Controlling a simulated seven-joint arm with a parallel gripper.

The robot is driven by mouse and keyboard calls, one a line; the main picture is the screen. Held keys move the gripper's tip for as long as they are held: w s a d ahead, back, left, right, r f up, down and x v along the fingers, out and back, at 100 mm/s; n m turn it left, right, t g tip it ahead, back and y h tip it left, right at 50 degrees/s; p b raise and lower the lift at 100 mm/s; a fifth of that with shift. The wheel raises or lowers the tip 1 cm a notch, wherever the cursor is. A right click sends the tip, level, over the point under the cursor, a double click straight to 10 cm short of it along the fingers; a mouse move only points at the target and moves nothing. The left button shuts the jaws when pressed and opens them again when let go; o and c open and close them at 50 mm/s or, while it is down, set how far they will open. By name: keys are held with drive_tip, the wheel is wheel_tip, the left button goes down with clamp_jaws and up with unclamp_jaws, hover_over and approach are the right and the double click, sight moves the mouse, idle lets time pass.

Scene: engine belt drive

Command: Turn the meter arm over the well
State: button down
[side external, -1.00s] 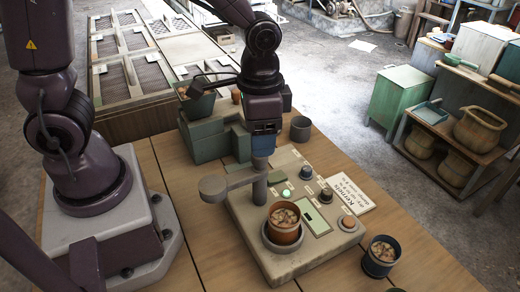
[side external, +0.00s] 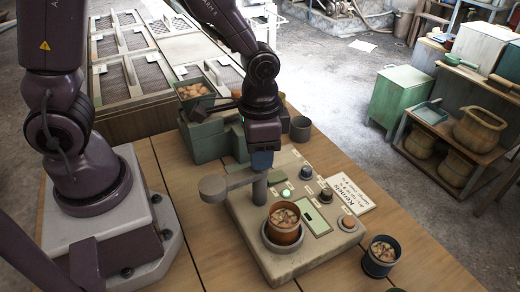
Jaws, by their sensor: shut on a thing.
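The grey meter arm (side external: 238,181) stands on a post at the back left of the beige meter box (side external: 265,262). Its round disc end points left, out past the box edge and away from the well. The well (side external: 268,241) is a round grey ring at the box's front left, and a copper-coloured cup (side external: 284,234) with brownish pieces stands in it. My gripper (side external: 262,167) points down, shut on the top of the meter arm's post. Its fingers hide the post top, and the finger detail is too small to make out.
Knobs, a lit green button (side external: 286,193) and a small green panel sit on the box. Green blocks (side external: 203,140) and a filled tray (side external: 194,104) stand behind. The table's front left is clear.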

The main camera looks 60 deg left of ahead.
drive_tip(key=n, duration=0.4)
drive_tip(key=shift+n, duration=0.4)
drive_tip(key=n, duration=0.4)
drive_tip(key=shift+n, duration=0.3)
drive_tip(key=n, duration=0.4)
drive_tip(key=shift+n, duration=2.2)
drive_tip(key=shift+r, duration=0.1)
drive_tip(key=c, duration=0.8)
unclamp_jaws()
wheel_tip(320, 180, up, 13)
drive_tip(key=shift+f, duration=0.1)
